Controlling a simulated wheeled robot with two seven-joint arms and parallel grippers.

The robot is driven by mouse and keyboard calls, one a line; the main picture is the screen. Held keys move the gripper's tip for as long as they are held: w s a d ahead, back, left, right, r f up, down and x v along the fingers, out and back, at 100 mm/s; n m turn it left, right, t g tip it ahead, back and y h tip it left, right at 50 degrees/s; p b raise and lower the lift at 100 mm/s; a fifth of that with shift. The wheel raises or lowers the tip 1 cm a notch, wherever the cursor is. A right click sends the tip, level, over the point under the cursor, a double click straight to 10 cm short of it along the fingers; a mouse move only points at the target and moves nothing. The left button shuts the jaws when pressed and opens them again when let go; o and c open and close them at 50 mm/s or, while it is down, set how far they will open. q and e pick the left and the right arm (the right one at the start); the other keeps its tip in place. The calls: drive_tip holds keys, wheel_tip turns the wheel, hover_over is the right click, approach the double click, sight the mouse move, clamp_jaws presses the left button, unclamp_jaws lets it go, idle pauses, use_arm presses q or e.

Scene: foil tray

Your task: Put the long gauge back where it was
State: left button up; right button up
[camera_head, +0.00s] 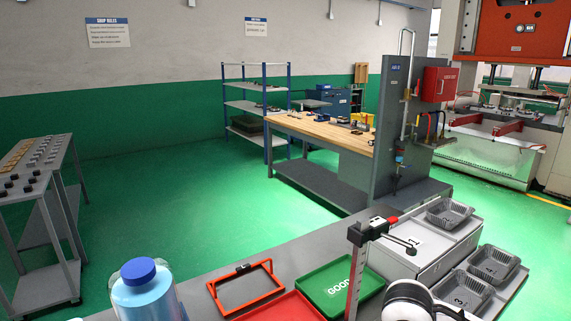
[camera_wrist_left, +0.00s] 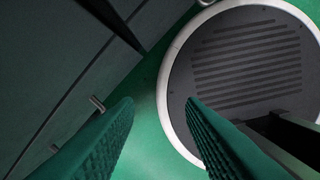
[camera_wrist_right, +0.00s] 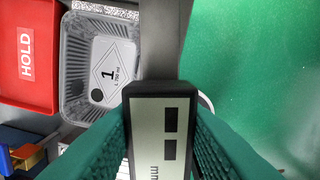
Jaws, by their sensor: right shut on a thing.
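My right gripper (camera_wrist_right: 162,128) is shut on a long gauge (camera_wrist_right: 147,118), shown in the right wrist view. The gauge has a dark body, a pale display marked mm and a grey bar running up the picture. In the head view, an upright red-and-black measuring tool (camera_head: 353,272) stands at the front right; I cannot tell whether it is the held gauge. My left gripper (camera_wrist_left: 157,108) is open and empty in the left wrist view, above the green floor.
The head view shows a green GOOD tray (camera_head: 318,285), an orange-red frame (camera_head: 216,294) and a blue-capped bottle (camera_head: 146,298) on the grey bench (camera_head: 200,285).

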drive_tip(key=s+n, duration=0.1)
drive_tip(key=n, duration=0.2)
drive_tip(key=s+d+n, duration=0.1)
drive_tip(key=n, duration=0.2)
drive_tip(key=s+d+n, duration=0.1)
drive_tip(key=s+n, duration=0.1)
drive_tip(key=shift+d+n+b, duration=0.15)
drive_tip(key=shift+n+b, duration=0.2)
drive_tip(key=shift+n, duration=0.05)
drive_tip(key=shift+w, duration=0.1)
